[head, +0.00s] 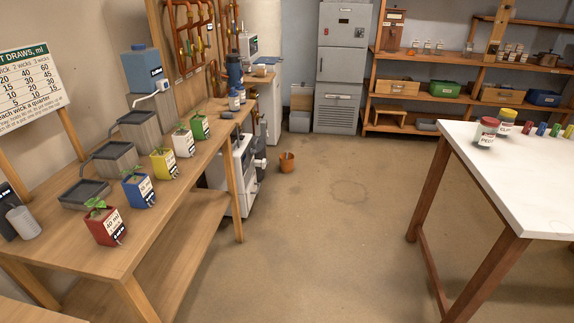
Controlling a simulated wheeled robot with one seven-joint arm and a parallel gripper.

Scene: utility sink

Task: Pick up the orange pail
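A small orange pail (287,163) stands upright on the brown floor, left of the picture's middle. It is beside the white machine at the far end of the wooden bench. Something thin, perhaps a handle, rises at its rim; it is too small to tell. My gripper is not in view, and no part of my arm shows near the pail.
A wooden bench (190,205) with potted seedlings runs along the left. A white-topped table (510,180) stands at the right. A grey cabinet (343,65) and wooden shelves (425,98) line the back. The floor (330,235) between bench and table is clear.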

